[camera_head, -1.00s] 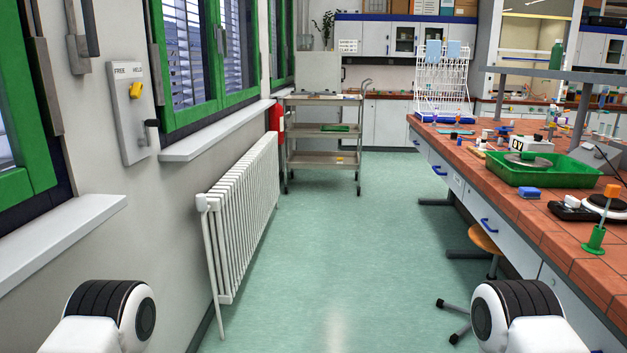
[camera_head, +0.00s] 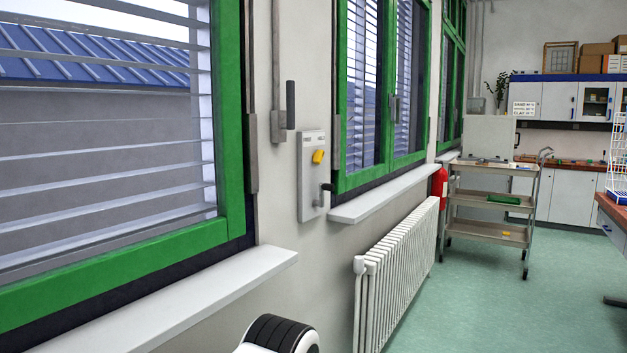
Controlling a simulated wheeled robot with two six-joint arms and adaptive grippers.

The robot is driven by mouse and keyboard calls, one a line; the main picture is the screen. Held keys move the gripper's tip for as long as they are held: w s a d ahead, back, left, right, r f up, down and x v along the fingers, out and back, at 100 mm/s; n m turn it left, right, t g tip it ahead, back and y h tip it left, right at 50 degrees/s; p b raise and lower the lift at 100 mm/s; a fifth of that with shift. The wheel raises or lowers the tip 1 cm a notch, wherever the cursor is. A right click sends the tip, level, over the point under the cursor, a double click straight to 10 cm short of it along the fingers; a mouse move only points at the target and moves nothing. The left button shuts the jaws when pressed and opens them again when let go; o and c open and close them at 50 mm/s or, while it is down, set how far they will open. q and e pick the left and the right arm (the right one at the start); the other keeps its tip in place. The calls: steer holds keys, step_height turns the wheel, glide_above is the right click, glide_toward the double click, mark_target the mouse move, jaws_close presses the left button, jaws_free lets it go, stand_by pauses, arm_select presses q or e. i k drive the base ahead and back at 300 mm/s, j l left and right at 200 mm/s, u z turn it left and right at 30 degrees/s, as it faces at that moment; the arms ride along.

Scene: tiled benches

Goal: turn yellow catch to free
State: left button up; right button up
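The yellow catch (camera_head: 318,157) sits on a grey wall panel (camera_head: 311,190) between two green-framed windows. The panel has two labels at its top, FREE on the left and HELD on the right; they are small now. The catch looks tilted, its upper end toward the right. A dark handle (camera_head: 327,187) sticks out from the panel's lower right. A white and black part of my own arm shows at the bottom edge, well below and in front of the panel. Neither gripper shows.
White window sills (camera_head: 385,200) jut from the wall on both sides of the panel. A white radiator (camera_head: 395,275) stands below the right sill. A trolley (camera_head: 490,230) and a red extinguisher-like object (camera_head: 438,183) are farther back. The green floor (camera_head: 470,310) at right is clear.

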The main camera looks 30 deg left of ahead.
mark_target(317, 155)
steer(key=i+l+u, duration=0.1)
steer(key=i, duration=0.35)
steer(key=i+l+u, duration=0.15)
steer(key=i, duration=0.3)
steer(key=i+l+u, duration=0.1)
steer(key=i+l, duration=0.2)
steer(key=i, duration=0.15)
